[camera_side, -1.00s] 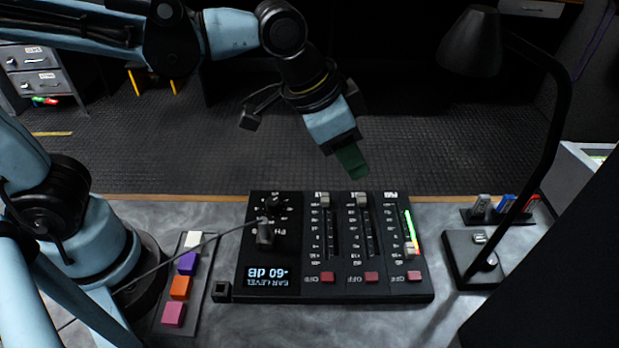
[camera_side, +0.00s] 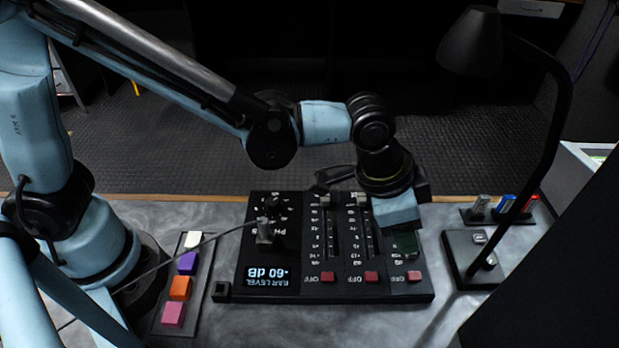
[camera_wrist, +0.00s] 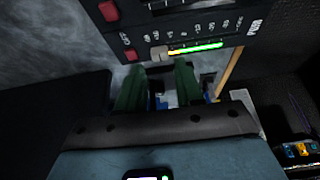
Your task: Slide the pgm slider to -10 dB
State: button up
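The black mixer panel (camera_side: 300,293) lies on the grey desk, its labels upside down in the side view. My gripper (camera_side: 405,243) is low over that channel and hides the cap in the side view. In the wrist view the two green fingers of my gripper (camera_wrist: 157,68) are apart, with the cap just beyond and between their tips. I cannot tell whether they touch it.
Two other slider channels stand to the left, with red buttons (camera_side: 371,277) at the near edge. A display (camera_side: 270,277) reads -60 dB. A desk lamp (camera_side: 560,120) stands right. A strip of coloured blocks (camera_side: 180,287) and a cable lie left.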

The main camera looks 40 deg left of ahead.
aim_at(398, 266)
jog(key=shift+x, duration=1.95)
jog(key=shift+c, duration=0.3)
grip_shut()
jog(key=shift+a, duration=0.15)
